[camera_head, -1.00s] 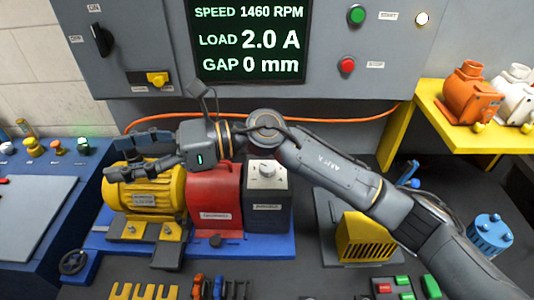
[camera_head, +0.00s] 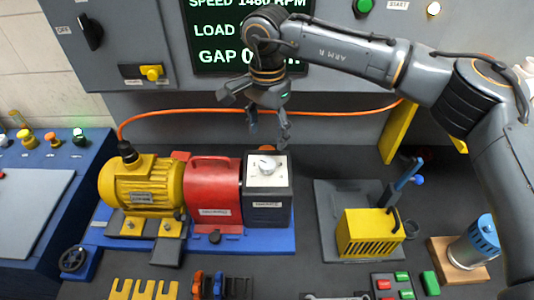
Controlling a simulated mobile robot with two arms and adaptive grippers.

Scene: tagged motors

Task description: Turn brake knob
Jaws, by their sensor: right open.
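The brake knob (camera_head: 265,165) is a small light dial on the white top of the dark grey brake box (camera_head: 267,205). The box stands at the right end of the blue base, beside the red coupling housing (camera_head: 213,192). My right gripper (camera_head: 268,142) hangs fingers-down just above and behind the knob, open and empty. I see no contact between its fingers and the knob. My left gripper is not in view.
A yellow motor (camera_head: 140,187) stands left of the red housing on the blue base (camera_head: 105,236). A yellow vented block (camera_head: 368,236) and a blue cylinder (camera_head: 474,245) stand to the right. The grey control panel (camera_head: 140,45) rises behind, with an orange cable (camera_head: 180,112) below it.

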